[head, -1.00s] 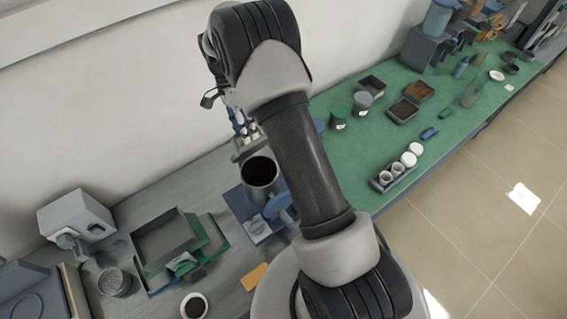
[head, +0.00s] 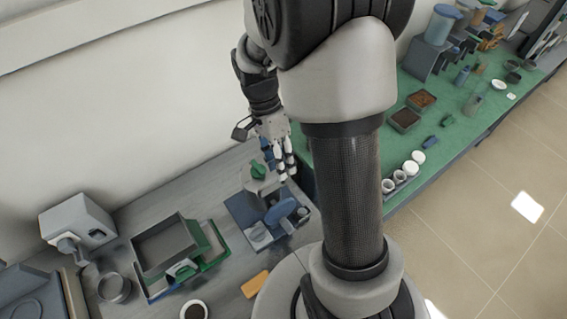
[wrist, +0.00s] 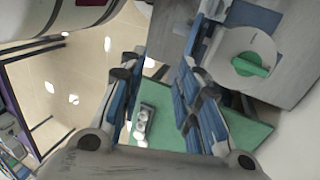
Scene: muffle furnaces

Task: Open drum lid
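The drum (head: 263,187) stands on a blue base on the grey bench, left of my arm in the head view. A grey round lid with a green handle (head: 258,170) sits on its top. The wrist view shows the lid's green handle (wrist: 250,65) at the upper right, outside my fingers. My gripper (head: 282,160) is just right of the lid, pointing down. In the wrist view its fingers (wrist: 160,75) are spread apart with nothing between them. My arm hides part of the bench behind it.
A blue round part (head: 281,210) stands close in front of the drum. A grey tray (head: 165,245) and an orange block (head: 255,284) lie to the left and front. White-topped jars (head: 411,168) stand on the green bench (head: 445,150) at right.

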